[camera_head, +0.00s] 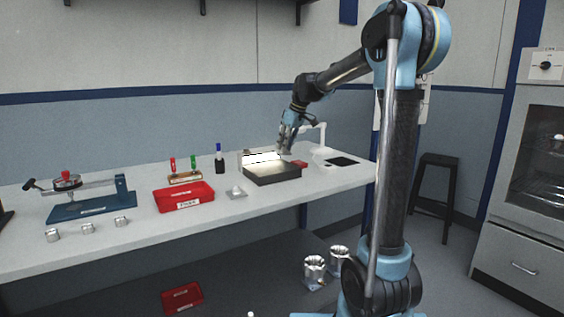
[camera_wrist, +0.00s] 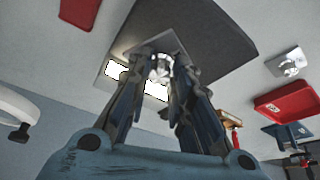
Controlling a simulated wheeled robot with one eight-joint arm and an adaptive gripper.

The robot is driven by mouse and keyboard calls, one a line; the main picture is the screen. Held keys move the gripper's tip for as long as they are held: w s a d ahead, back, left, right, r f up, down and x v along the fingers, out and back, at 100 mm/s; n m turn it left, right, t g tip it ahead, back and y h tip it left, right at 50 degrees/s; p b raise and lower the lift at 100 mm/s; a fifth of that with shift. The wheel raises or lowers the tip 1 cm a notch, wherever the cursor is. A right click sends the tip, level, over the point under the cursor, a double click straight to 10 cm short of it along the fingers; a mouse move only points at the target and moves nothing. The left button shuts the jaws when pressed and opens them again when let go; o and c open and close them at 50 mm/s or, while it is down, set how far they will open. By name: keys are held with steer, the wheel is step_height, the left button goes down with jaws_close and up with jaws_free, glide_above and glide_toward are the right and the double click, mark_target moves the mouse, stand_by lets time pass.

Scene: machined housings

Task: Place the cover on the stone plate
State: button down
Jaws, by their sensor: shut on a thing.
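The stone plate is a dark slab (camera_head: 272,173) on the bench in front of a bright light panel. It also shows in the wrist view as a dark grey surface (camera_wrist: 222,38). My gripper (camera_head: 285,150) is over the plate's back part in the head view. In the wrist view my gripper (camera_wrist: 160,76) is shut on a small shiny metal piece, which looks like the cover (camera_wrist: 160,67). The fingers hide part of the cover. In the head view it is too small to make out. I cannot tell whether it touches the plate.
A small metal part on a pale base (camera_head: 236,192) and a labelled red tray (camera_head: 184,197) lie left of the plate. A small red block (camera_head: 300,164) and a black mat (camera_head: 342,161) are to its right. A blue press fixture (camera_head: 92,201) stands far left.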

mark_target(287, 153)
steer(key=shift+f, duration=2.8)
steer(key=c, duration=1.4)
jaws_free()
steer(key=shift+c, duration=0.2)
steer(key=v, duration=1.2)
steer(key=shift+d, duration=0.15)
